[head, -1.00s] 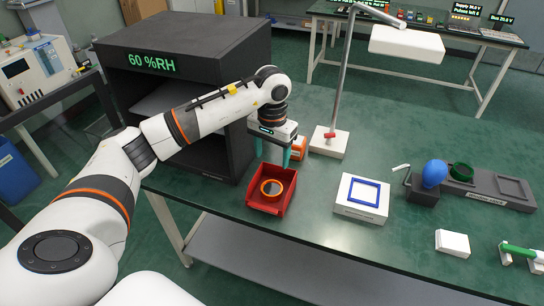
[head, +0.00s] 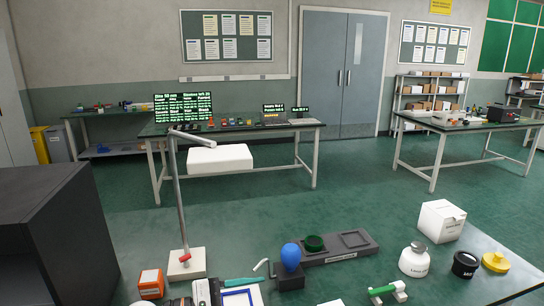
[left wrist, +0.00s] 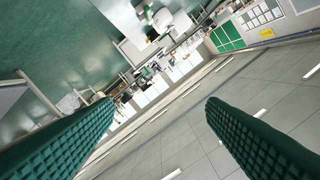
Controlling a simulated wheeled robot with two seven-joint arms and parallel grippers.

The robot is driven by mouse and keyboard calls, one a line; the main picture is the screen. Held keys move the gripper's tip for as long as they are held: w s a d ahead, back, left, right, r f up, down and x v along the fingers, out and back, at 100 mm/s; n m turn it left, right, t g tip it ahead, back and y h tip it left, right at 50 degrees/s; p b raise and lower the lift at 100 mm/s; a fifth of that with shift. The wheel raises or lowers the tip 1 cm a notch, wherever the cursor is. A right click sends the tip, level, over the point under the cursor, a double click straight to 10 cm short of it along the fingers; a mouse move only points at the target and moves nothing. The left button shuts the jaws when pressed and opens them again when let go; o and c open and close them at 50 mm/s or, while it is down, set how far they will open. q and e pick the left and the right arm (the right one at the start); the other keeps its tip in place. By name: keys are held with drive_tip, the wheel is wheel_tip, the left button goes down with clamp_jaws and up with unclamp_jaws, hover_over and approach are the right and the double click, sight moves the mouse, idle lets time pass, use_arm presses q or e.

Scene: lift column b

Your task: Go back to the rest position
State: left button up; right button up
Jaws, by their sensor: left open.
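My left gripper (head: 230,286) shows at the bottom edge of the head view, with its teal fingers over the near table by the white block with a blue square frame (head: 240,298). Most of my left arm is below the picture. In the left wrist view the two ribbed green fingers (left wrist: 158,106) stand wide apart with nothing between them. My right gripper is in neither view.
A dark chamber (head: 60,220) stands at the left. Near my gripper are an orange box (head: 151,284), a lamp stand (head: 187,264) and a dark holder with a blue bulb (head: 290,257). A white bottle (head: 414,261), black jar (head: 465,265) and white carton (head: 441,221) stand right.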

use_arm(q)
drive_tip(key=w+a+r+n+t+y, duration=0.15)
drive_tip(key=a+n+t+y, duration=0.4)
drive_tip(key=n, duration=0.85)
drive_tip(key=w+a+r+n+t+y, duration=0.1)
drive_tip(key=a+r+n+t+y, duration=0.1)
drive_tip(key=n+t, duration=0.9)
drive_tip(key=s+a+f+n+g+y, duration=0.45)
drive_tip(key=f+n, duration=0.35)
drive_tip(key=n, duration=0.3)
drive_tip(key=s+a+f+n+g+y, duration=0.3)
drive_tip(key=a+f+n+y, duration=0.3)
drive_tip(key=n, duration=0.5)
drive_tip(key=s+d+f+n+g+h, duration=0.1)
drive_tip(key=s+f+n+g, duration=0.45)
drive_tip(key=s, duration=0.35)
drive_tip(key=s+f+n+g, duration=0.4)
drive_tip(key=s+f+g, duration=0.15)
drive_tip(key=s, duration=0.35)
wheel_tip(320, 180, down, 27)
drive_tip(key=s, duration=0.2)
drive_tip(key=s+a+f+g+p, duration=0.1)
drive_tip(key=s+a+f, duration=0.1)
drive_tip(key=s+f, duration=1.2)
drive_tip(key=shift+s+a+g, duration=0.4)
drive_tip(key=shift+s, duration=0.45)
drive_tip(key=shift+m, duration=0.25)
